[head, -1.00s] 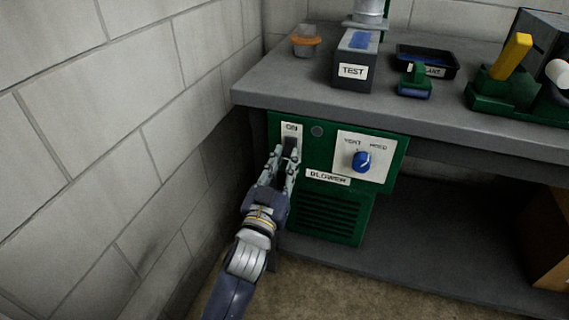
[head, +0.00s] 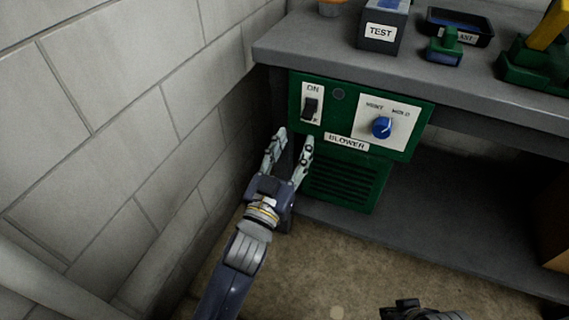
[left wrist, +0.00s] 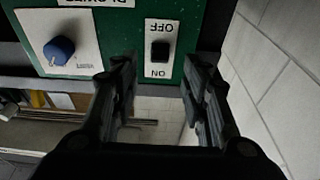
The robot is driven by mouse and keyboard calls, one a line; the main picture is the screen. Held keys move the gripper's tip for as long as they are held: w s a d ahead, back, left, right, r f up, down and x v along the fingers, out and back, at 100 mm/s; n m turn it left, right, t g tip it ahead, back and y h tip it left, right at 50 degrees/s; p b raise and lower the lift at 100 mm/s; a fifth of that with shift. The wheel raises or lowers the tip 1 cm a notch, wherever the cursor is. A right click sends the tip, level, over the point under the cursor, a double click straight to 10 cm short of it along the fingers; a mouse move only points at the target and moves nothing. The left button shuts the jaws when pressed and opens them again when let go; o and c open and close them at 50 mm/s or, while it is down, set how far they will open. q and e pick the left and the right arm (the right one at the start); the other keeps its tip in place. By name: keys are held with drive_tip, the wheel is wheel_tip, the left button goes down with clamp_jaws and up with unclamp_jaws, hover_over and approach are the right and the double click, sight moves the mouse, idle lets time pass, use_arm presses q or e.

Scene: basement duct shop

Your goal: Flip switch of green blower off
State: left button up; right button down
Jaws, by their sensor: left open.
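The green blower (head: 338,196) hangs under the bench, with a white "BLOWER" label on its front. Its black switch (head: 310,108) sits on a white plate at the upper left, with "ON" above it. In the left wrist view the switch (left wrist: 160,50) appears upside down between "OFF" and "ON". I cannot tell for sure which way it is tipped. My left gripper (head: 293,141) is open and empty, below and apart from the switch. My right gripper (head: 420,312) shows only in part at the bottom edge, and its jaws are unclear.
A blue knob (head: 382,127) is on a white plate right of the switch. The grey bench top (head: 400,75) overhangs the blower and holds a "TEST" box (head: 381,32) and a dark tray (head: 484,28). A block wall (head: 130,110) stands close on the left.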

use_arm(q)
drive_tip(key=shift+v, duration=2.65)
